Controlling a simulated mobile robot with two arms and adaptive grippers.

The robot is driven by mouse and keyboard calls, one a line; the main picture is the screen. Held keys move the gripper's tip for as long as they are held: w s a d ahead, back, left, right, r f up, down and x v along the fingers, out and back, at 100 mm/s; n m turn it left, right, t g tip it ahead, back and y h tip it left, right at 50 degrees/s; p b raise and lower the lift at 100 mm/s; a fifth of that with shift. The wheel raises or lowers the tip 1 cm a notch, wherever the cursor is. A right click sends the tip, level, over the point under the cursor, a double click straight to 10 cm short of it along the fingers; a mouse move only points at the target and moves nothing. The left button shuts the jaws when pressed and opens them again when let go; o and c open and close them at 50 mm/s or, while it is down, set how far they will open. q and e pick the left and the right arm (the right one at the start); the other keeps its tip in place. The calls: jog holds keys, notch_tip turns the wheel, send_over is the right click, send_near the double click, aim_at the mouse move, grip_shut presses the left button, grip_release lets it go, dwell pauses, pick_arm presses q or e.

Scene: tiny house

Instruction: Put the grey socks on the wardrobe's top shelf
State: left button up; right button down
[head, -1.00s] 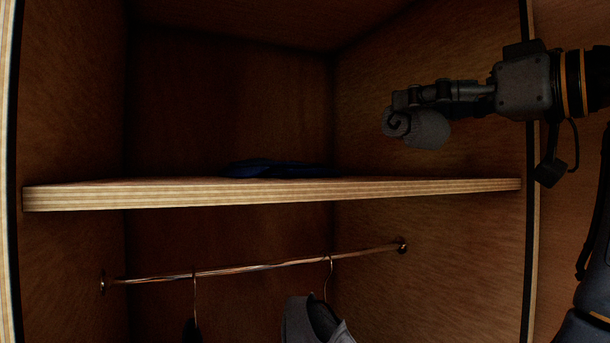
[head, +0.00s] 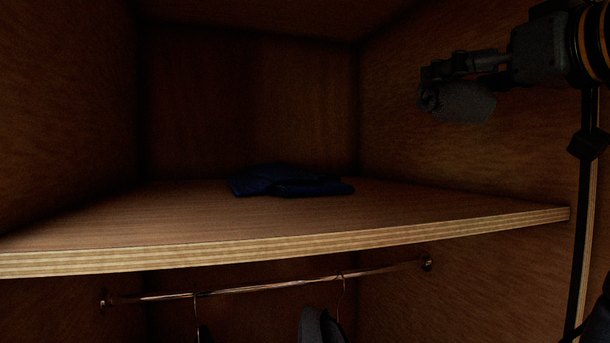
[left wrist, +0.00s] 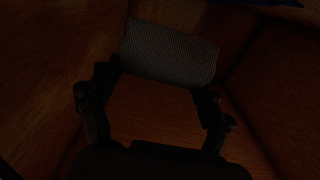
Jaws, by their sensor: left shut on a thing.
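The grey socks (head: 462,102) are a rolled bundle. My left gripper (head: 430,82), on the arm at the right of the head view, is shut on them. It holds them in the air above the right part of the wardrobe's top shelf (head: 130,218), apart from the board. In the left wrist view the socks (left wrist: 170,52) lie across the fingertips of the left gripper (left wrist: 157,84). The picture there is dark, so the exact contact is hard to see. My right gripper is not in view.
A folded dark blue cloth (head: 290,182) lies towards the back middle of the shelf. The shelf is bare to its left, right and front. A hanging rail (head: 270,289) with hangers and a grey garment (head: 318,327) is below. The wardrobe's side wall (head: 480,150) is on the right.

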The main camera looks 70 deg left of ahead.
aim_at(469, 118)
pick_arm(q)
jog(key=shift+w+f, duration=0.1)
jog(key=shift+w, duration=0.35)
jog(key=f, duration=0.1)
jog(key=f+p, duration=0.1)
jog(key=f, duration=0.2)
jog(key=shift+s+f, duration=0.25)
jog(key=shift+f, duration=0.05)
jog(key=shift+w+f+p, duration=0.1)
jog(key=shift+f+p, duration=0.2)
jog(key=shift+f, duration=0.3)
notch_tip(469, 118, down, 3)
jog(key=shift+p, duration=0.6)
jog(key=shift+f, duration=0.5)
jog(key=shift+f, duration=0.1)
jog(key=shift+f, duration=0.15)
jog(key=o, duration=1)
